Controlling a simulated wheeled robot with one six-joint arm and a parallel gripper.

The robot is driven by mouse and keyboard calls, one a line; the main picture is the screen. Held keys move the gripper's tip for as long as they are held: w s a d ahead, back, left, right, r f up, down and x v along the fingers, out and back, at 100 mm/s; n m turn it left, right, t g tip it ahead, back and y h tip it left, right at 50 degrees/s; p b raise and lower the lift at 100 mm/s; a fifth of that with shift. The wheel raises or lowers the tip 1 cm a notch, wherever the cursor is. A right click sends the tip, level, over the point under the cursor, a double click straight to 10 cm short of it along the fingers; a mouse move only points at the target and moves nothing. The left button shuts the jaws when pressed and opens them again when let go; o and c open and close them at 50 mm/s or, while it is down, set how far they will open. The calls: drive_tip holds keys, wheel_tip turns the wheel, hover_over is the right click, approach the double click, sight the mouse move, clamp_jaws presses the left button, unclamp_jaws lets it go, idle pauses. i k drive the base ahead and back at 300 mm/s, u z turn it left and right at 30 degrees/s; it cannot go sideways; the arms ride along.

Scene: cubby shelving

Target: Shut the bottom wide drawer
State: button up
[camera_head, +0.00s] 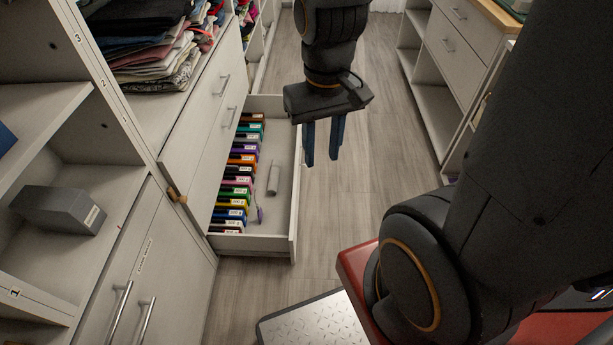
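The bottom wide drawer (292,222) is pulled out from the left-hand cabinet, low near the floor. It holds a row of colourful cases (237,185), a grey cylinder (273,178) and a small purple item (259,209). My gripper (323,160) points down, its two blue fingers apart with nothing between them.
Two closed drawer fronts (222,80) with bar handles sit above the open drawer. Folded clothes (150,50) lie on the shelf above. A dark grey box (59,209) stands in a left cubby. Another cabinet (455,60) lines the right. Wooden floor (370,150) between is clear.

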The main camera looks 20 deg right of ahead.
sight(276, 236)
drive_tip(key=k, duration=0.4)
drive_tip(key=z, duration=1.35)
drive_tip(key=i, duration=1.35)
drive_tip(key=u, duration=1.6)
